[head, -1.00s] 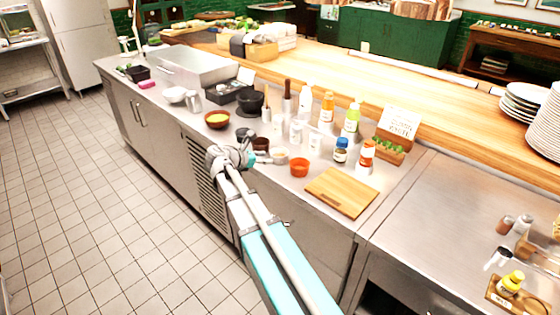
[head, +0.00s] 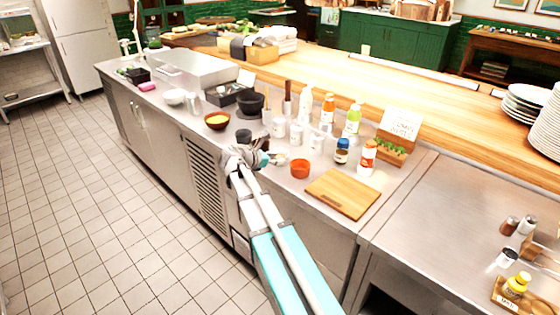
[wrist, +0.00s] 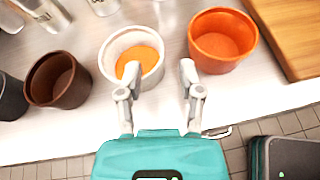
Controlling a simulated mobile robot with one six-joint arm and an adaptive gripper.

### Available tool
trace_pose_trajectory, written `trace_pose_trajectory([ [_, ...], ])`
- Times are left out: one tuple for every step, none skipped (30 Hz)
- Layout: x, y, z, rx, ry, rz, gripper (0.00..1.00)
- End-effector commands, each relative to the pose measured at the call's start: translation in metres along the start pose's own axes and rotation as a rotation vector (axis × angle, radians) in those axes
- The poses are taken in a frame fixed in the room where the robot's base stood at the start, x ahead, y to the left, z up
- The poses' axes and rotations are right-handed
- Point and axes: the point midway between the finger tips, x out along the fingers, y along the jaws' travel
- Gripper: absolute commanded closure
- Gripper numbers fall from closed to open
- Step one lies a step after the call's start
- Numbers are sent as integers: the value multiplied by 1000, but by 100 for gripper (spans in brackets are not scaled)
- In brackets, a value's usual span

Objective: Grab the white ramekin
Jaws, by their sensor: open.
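The white ramekin (wrist: 107,62), with orange contents, stands upright on the steel counter in the wrist view. In the head view it is a small pale shape (head: 279,161) just past my gripper, partly hidden. My gripper (wrist: 160,70) is open and empty. Its left fingertip overlaps the ramekin's near right side in the picture; I cannot tell whether it touches. Its right fingertip shows between the ramekin and the orange bowl (wrist: 222,44). In the head view my gripper (head: 264,160) is over the counter's front edge.
A brown cup (wrist: 60,80) stands left of the ramekin, with a dark cup (wrist: 10,98) beyond it. A wooden cutting board (head: 343,194) lies to the right. Several bottles, including a blue-capped one (head: 341,152), stand behind. Steel counter at the far right (head: 440,210) is mostly bare.

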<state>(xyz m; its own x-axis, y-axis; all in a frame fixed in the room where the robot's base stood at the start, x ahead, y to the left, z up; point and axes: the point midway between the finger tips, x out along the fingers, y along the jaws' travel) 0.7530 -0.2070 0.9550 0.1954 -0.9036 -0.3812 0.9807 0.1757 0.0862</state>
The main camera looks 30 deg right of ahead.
Motion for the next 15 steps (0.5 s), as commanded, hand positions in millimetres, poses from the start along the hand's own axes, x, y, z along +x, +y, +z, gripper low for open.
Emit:
trace_pose_trajectory([
  [9, 0, -2, 1, 0, -2, 52],
  [12, 0, -2, 1, 0, -1, 52],
  [17, 0, -2, 1, 0, -1, 52],
  [21, 0, -2, 1, 0, -1, 52],
  [24, 0, -2, 1, 0, -1, 52],
  [28, 0, -2, 2, 0, -2, 52],
  [30, 0, -2, 2, 0, -1, 52],
  [32, 0, -1, 2, 0, -1, 52],
  [34, 0, -1, 1, 0, -1, 52],
  [35, 0, -1, 1, 0, 0, 52],
  [36, 0, 0, 1, 0, 0, 52],
  [36, 0, 0, 1, 0, 0, 52],
  [36, 0, 0, 1, 0, 0, 52],
  [36, 0, 0, 1, 0, 0, 52],
  [36, 0, 0, 1, 0, 0, 52],
])
